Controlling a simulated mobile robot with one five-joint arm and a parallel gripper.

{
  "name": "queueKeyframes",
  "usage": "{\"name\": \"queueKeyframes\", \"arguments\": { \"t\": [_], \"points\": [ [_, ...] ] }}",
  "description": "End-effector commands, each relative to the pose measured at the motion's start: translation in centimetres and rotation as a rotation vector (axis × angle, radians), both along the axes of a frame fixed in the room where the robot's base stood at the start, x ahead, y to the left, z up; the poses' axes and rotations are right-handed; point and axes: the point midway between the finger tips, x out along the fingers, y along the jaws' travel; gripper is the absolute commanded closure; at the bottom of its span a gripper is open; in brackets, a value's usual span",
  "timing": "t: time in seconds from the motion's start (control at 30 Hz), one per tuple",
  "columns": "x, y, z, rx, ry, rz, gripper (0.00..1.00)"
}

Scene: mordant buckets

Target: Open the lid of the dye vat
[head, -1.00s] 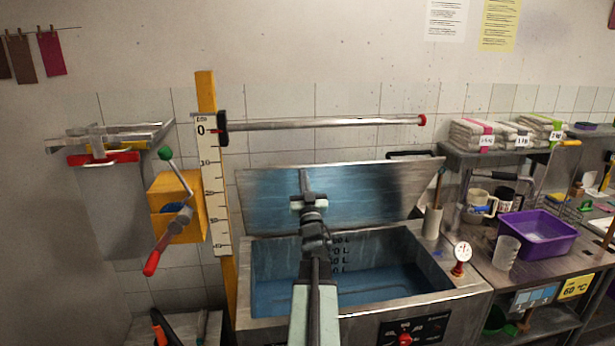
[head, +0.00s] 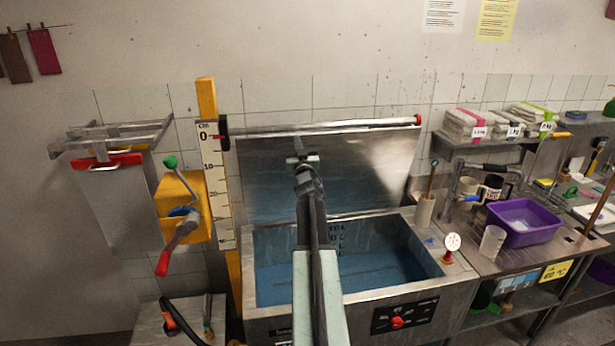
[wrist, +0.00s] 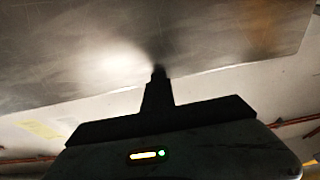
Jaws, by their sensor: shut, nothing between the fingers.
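The dye vat (head: 425,285) is a steel tank with blue liquid inside and a red knob on its front. Its lid (head: 375,165) is a flat metal sheet, standing raised and nearly upright along the vat's back edge. The vat's opening is uncovered. My gripper (head: 302,160) is at the front face of the lid, left of its middle, with my arm reaching over the vat. In the wrist view the shut fingertips (wrist: 158,72) are dark against the lid's metal surface (wrist: 60,50). They are at or very near it; contact cannot be told for sure.
A yellow post with a scale (head: 215,185) and a cranked yellow box (head: 182,205) stand left of the vat. A horizontal bar (head: 320,127) runs by the lid's top edge. On the right, a counter holds a purple basin (head: 530,232) and a clear beaker (head: 492,243).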

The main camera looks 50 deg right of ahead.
Motion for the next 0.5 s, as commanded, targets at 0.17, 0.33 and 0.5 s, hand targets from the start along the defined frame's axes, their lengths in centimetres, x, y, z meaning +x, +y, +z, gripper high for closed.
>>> {"name": "queueKeyframes", "arguments": {
  "t": [0.17,0.33,0.5],
  "points": [
    [-0.1,0.6,-0.1,0.000,0.000,0.003,1.00],
    [-1.6,3.1,-0.9,0.000,0.000,0.007,1.00],
    [-4.9,6.4,-1.7,0.000,0.000,0.008,1.00]
  ]
}}
